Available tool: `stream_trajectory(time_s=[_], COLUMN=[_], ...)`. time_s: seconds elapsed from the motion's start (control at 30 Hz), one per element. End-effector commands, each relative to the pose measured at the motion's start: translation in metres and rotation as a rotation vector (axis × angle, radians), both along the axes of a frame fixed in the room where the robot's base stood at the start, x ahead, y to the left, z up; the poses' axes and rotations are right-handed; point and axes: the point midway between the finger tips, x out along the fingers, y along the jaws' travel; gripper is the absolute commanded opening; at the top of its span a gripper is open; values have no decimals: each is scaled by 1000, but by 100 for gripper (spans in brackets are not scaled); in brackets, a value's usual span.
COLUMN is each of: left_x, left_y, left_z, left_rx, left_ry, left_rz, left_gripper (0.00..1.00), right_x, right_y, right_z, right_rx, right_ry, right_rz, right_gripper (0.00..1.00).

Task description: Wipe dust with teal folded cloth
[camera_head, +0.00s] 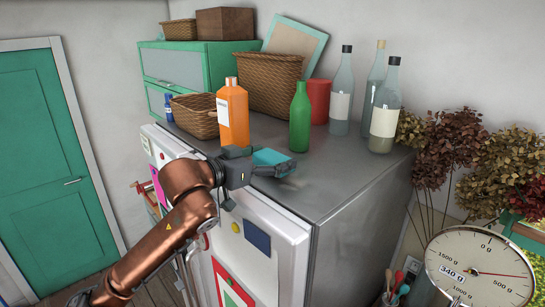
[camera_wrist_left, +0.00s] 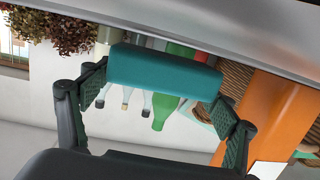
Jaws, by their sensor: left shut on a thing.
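The teal folded cloth (camera_head: 271,157) is between the fingers of my left gripper (camera_head: 274,167), over the front part of the grey fridge top (camera_head: 335,165). In the left wrist view, the cloth (camera_wrist_left: 165,72) spans between the two dark fingers, which press on its ends. The grey top shows as a band along the upper edge of that picture, close to the cloth. I cannot tell whether the cloth touches it. No dust is clearly visible on the top. My right gripper is not in view.
An orange bottle (camera_head: 233,115) stands just behind my left gripper, and a green bottle (camera_head: 300,118) stands to its right. Wicker baskets (camera_head: 267,84), a red canister (camera_head: 318,101) and clear bottles (camera_head: 384,108) stand further back. The front right of the top is clear.

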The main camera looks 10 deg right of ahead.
Motion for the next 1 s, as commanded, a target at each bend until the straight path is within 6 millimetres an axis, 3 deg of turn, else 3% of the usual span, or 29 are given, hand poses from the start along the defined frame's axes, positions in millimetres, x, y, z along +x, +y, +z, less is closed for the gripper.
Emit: stream_trajectory(time_s=[1.0], left_x=[-6], left_y=[-5], left_z=[-16], left_rx=[2], left_ry=[1], left_rz=[-3], left_gripper=[57], right_x=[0], right_y=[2], right_z=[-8], right_rx=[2], right_ry=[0], right_rz=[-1], right_gripper=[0])
